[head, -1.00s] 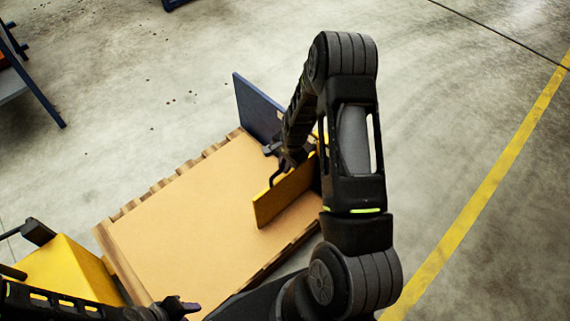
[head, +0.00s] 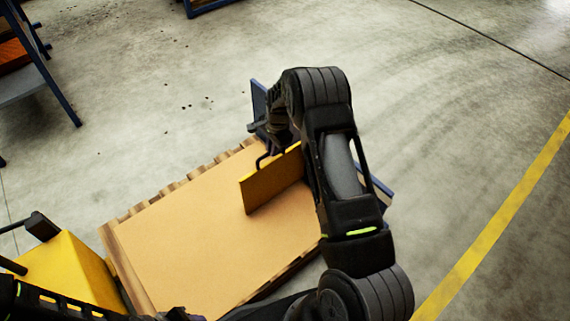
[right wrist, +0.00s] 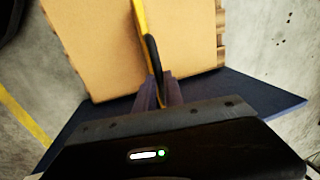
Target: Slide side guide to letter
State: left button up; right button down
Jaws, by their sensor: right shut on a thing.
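The yellow side guide (head: 268,184) stands upright on the tan board (head: 190,235), in front of the blue back panel (head: 258,97). My right gripper (head: 267,143) is at the guide's black handle (head: 263,160) and shut on it. In the right wrist view the fingers (right wrist: 158,90) close around the black handle (right wrist: 153,57), with the guide's yellow edge (right wrist: 140,18) running away above it. My right arm hides part of the panel and the guide's right end. My left gripper (head: 178,314) is partly cut off at the bottom edge; its jaws are unclear. No letter marks are readable.
The board has a notched far edge, and its surface left of the guide is clear. A yellow block with a black handle (head: 65,265) stands at the lower left. A blue-framed rack (head: 45,75) is at the upper left. Open concrete floor surrounds the board.

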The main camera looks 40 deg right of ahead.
jog(key=shift+w, duration=0.3)
jog(key=c, duration=1.5)
grip_release()
jog(key=shift+o, duration=0.2)
jog(key=shift+r, duration=0.1)
notch_tip(320, 180, up, 8)
jog(key=s+p, duration=0.1)
jog(key=shift+s+f+p, duration=0.25)
jog(key=shift+s+p, duration=0.05)
jog(key=shift+p, duration=0.1)
jog(key=shift+d, duration=0.1)
